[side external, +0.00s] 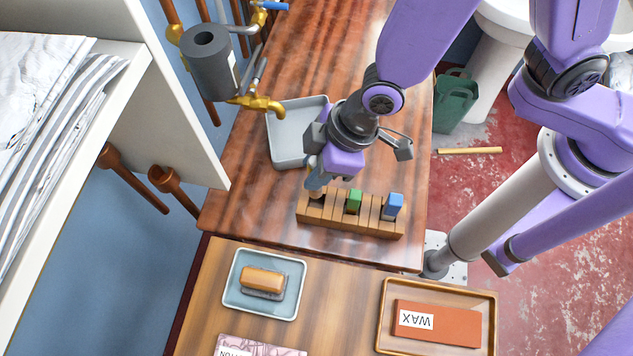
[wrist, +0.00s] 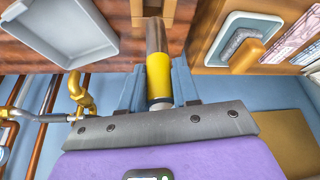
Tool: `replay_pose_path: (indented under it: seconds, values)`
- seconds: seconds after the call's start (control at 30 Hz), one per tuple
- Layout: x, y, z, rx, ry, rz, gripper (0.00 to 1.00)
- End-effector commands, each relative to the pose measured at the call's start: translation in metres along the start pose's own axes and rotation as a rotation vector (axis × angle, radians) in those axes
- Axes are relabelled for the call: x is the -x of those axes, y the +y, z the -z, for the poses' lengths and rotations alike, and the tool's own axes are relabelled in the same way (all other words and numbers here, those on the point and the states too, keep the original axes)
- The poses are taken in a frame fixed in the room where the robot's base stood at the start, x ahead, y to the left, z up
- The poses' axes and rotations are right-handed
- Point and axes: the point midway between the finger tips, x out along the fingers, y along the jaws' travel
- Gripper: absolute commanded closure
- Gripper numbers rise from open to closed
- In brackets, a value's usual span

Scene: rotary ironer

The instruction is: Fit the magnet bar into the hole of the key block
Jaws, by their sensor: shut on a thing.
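The magnet bar (wrist: 158,70) has a yellow sleeve and a grey metal end, and it lies between the blue-grey fingers of my gripper (wrist: 158,84) in the wrist view. My gripper is shut on its yellow part. The metal end points up the picture toward a piece of wood at the top edge. In the side external view, my gripper (side external: 316,184) is at the left end of the wooden key block (side external: 340,222). A green piece (side external: 354,201) and a blue piece (side external: 393,206) stand in the block. The hole and the bar's tip are hidden there, so I cannot tell whether the bar is inside.
A grey tray (side external: 287,150) lies behind the block, near a brass tap (side external: 262,105). On the nearer table are a blue-grey dish (side external: 240,298) with a tan-topped brush and a wooden tray (side external: 490,325) with a WAX block (side external: 455,323). The dish (wrist: 225,22) also shows in the wrist view.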

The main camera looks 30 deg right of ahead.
Motion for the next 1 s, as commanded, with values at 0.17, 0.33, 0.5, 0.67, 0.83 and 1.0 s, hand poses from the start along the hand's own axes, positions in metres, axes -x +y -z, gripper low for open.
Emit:
replay_pose_path:
  seconds: [0.17, 0.33, 0.5, 0.67, 0.83, 1.0]
  values:
    - [-0.017, 0.0, -0.008, 0.0, -0.002, 0.001, 1.0]
    - [-0.025, 0.0, -0.011, 0.0, -0.001, 0.0, 1.0]
    - [-0.037, 0.0, -0.017, 0.0, -0.004, 0.0, 1.0]
    - [-0.054, 0.0, -0.023, 0.001, -0.003, 0.0, 1.0]
    - [-0.063, 0.0, -0.027, 0.0, -0.001, 0.001, 1.0]
    - [-0.063, 0.0, -0.026, -0.001, 0.0, 0.001, 1.0]
